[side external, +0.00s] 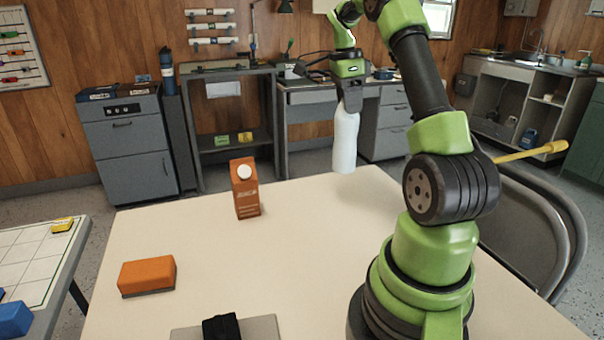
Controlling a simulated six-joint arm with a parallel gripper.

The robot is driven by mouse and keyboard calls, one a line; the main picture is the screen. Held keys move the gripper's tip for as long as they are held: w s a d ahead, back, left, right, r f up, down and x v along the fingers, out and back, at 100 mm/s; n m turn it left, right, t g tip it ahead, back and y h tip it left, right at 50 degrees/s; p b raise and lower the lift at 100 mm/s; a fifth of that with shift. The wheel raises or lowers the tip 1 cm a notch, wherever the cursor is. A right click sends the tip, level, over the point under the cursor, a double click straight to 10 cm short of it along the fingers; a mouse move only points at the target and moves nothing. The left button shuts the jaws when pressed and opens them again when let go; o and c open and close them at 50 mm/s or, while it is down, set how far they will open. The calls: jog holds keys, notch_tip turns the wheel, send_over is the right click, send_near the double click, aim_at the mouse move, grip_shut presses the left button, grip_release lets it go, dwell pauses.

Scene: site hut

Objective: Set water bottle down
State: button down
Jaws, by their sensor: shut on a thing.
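The white water bottle (344,142) hangs upright from my gripper (348,104), over the far right part of the cream table (190,240). My gripper points down and is shut on the bottle's top, and its fingers cover the cap area. The bottle's base appears near the table's far edge. I cannot tell from this view alone whether it touches the tabletop or is a little above it.
An orange-brown carton (246,190) stands left of the bottle. An orange sponge-like block (147,275) lies at the near left. A grey plate with a black object (221,327) is at the front edge. The table's middle is clear. A folding chair (540,225) stands right.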

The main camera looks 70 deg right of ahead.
jog(key=shift+w+a+r, duration=0.2)
jog(key=shift+w+a, duration=0.2)
jog(key=shift+w, duration=0.05)
jog(key=w+a+n, duration=0.1)
jog(key=w+a, duration=0.4)
jog(key=a, duration=0.7)
jog(key=w+a+n, duration=0.2)
jog(key=w+a, duration=0.3)
jog(key=a, duration=0.8)
notch_tip(320, 180, down, 10)
jog(key=shift+w+d, duration=0.15)
jog(key=shift+w, duration=0.1)
jog(key=shift+c, duration=2.1)
grip_release()
